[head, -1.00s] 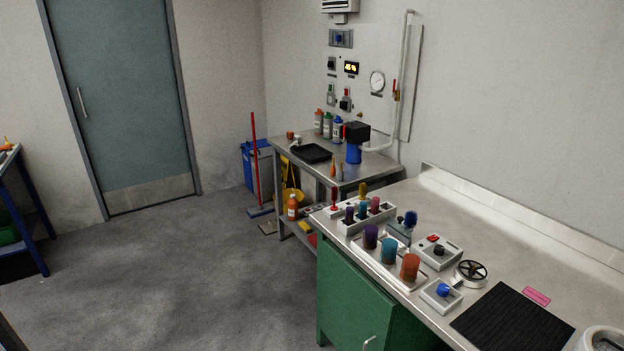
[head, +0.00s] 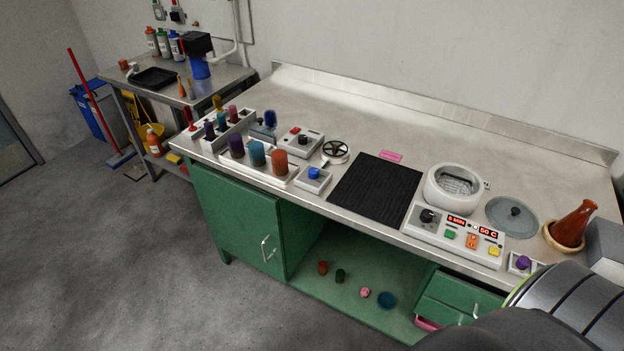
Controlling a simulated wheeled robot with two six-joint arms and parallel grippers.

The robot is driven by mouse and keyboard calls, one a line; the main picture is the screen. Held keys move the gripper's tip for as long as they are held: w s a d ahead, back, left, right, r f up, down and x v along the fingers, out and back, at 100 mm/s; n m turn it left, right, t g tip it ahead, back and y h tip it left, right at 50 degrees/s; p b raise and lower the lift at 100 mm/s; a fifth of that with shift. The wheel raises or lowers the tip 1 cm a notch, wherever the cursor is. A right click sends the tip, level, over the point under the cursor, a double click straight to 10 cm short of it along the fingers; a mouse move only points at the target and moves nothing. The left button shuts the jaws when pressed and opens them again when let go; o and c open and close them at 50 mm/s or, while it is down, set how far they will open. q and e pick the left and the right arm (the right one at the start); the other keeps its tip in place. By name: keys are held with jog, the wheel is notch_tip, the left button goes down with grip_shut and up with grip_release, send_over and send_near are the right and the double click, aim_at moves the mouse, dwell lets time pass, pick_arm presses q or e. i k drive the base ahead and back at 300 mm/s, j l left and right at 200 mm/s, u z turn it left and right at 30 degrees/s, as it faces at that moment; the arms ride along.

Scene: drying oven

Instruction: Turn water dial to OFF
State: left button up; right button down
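No readable label marks a water dial. Several knobs show in the head view: a blue knob (head: 314,172) on a small white box at the bench's front edge, a black knob (head: 427,215) on the white control panel, and a purple knob (head: 522,263) on a white box at the right. A black-spoked handwheel (head: 335,150) stands behind the blue knob. Their settings are too small to read. Neither of my grippers is in view; only a grey part of my own arm shows at the bottom right.
The steel bench (head: 400,130) also bears a black mat (head: 375,190), colored cylinders in racks, a round white bath (head: 453,188), a glass lid (head: 512,215) and a brown flask (head: 573,222). A second table (head: 215,90) stands at the back left. The floor (head: 130,260) at left is clear.

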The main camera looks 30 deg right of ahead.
aim_at(313, 173)
jog(key=l+z, duration=0.1)
jog(key=z, duration=0.25)
jog(key=i+z, duration=0.1)
jog(key=z, duration=0.3)
jog(key=l+z, duration=0.15)
jog(key=z, duration=0.2)
jog(key=i, duration=0.05)
